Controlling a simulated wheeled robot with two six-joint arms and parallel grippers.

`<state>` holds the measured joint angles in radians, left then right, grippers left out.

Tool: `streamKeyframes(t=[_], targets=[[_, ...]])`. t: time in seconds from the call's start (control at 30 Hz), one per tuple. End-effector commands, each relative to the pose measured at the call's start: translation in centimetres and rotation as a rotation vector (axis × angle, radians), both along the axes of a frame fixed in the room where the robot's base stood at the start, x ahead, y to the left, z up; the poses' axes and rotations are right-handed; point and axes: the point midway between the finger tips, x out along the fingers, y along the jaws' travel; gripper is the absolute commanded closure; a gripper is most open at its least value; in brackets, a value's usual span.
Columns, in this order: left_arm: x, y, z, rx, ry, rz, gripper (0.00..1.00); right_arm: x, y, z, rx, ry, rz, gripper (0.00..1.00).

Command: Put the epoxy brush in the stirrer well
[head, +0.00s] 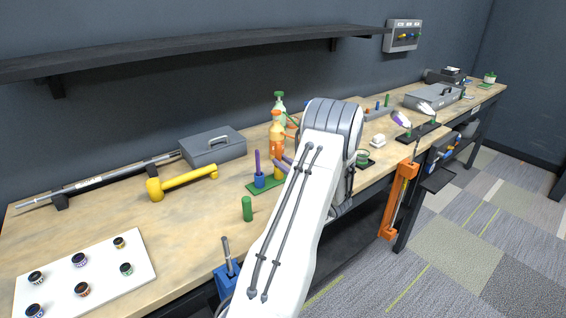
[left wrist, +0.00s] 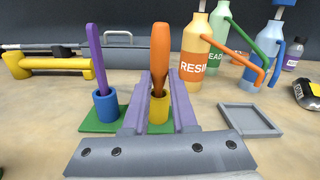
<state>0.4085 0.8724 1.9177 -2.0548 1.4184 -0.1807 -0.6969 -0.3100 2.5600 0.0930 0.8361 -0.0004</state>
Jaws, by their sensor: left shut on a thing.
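The epoxy brush (left wrist: 160,50) has an orange handle and stands upright in the left wrist view. My left gripper (left wrist: 159,76) has its two lilac fingers closed on the brush's lower part. Below it is a yellow well (left wrist: 158,115) on a green base; the brush's dark lower end is at its mouth, and I cannot tell how deep. Beside it, a blue well (left wrist: 105,105) holds a purple stirrer (left wrist: 95,55). In the head view the blue well (head: 259,180) and purple stirrer (head: 257,160) show, while my left arm partly covers the gripper. My right gripper is out of view.
Bottles, one labelled RESIN (left wrist: 198,50), stand behind the wells. A grey square tray (left wrist: 250,118) lies to the right. A yellow mallet (head: 180,182), green cylinder (head: 247,208) and white board with jars (head: 85,275) are on the bench.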

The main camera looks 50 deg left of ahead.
Motion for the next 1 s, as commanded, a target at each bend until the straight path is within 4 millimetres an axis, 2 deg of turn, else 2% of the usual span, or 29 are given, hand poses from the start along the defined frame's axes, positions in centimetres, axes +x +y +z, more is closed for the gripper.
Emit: streamKeyframes(t=[0.23, 0.27, 0.3, 0.33, 0.73, 0.87, 1.0], targets=[[0.0, 0.0, -0.4, 0.0, 0.0, 0.0, 1.0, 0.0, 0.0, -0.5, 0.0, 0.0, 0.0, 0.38], [0.0, 0.0, -0.3, 0.0, 0.0, 0.0, 0.67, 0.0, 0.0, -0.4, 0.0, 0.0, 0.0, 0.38], [0.0, 0.0, -0.2, 0.0, 0.0, 0.0, 0.52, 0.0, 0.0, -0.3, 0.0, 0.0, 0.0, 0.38], [0.0, 0.0, -0.2, 0.0, 0.0, 0.0, 0.45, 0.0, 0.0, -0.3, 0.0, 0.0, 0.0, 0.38], [0.0, -0.1, 0.3, 0.0, 0.001, 0.0, 0.45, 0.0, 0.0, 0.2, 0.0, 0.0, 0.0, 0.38], [0.0, -2.2, -0.1, -0.001, 0.002, -0.005, 0.45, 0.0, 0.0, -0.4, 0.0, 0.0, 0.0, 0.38], [-0.3, -5.3, -0.2, -0.001, 0.002, -0.006, 0.45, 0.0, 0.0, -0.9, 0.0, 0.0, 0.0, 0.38]])
